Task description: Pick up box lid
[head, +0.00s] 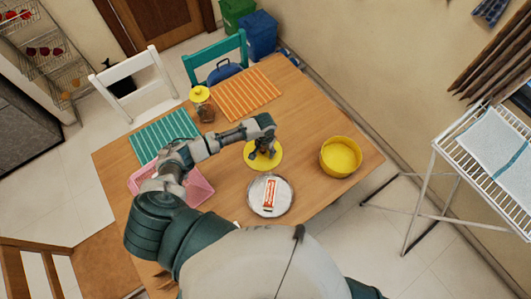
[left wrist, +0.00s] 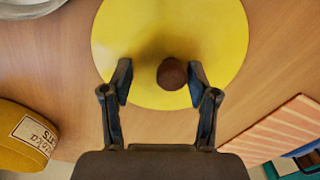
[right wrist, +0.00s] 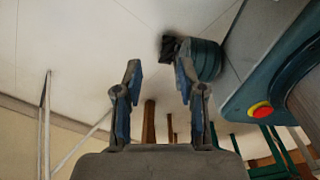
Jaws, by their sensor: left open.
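The box lid (head: 262,167) is a flat yellow disc lying on the wooden table. In the left wrist view the lid (left wrist: 220,35) shows a round brown knob (left wrist: 172,74). My left gripper (head: 265,152) is over the lid in the head view. In the left wrist view its open fingers (left wrist: 160,82) appear on either side of the knob, which sits closer to the right finger. The gap in height between fingers and knob is hard to tell. A round yellow box (head: 340,157) stands at the table's right. My right gripper (right wrist: 159,80) is open and empty, away from the lid.
A plate (head: 283,195) with a red-and-white item is in front of the lid. A pink basket (head: 200,190) is under my left arm. A jar with a yellow lid (head: 202,105), an orange striped mat (head: 248,95) and a green mat (head: 160,135) lie farther back.

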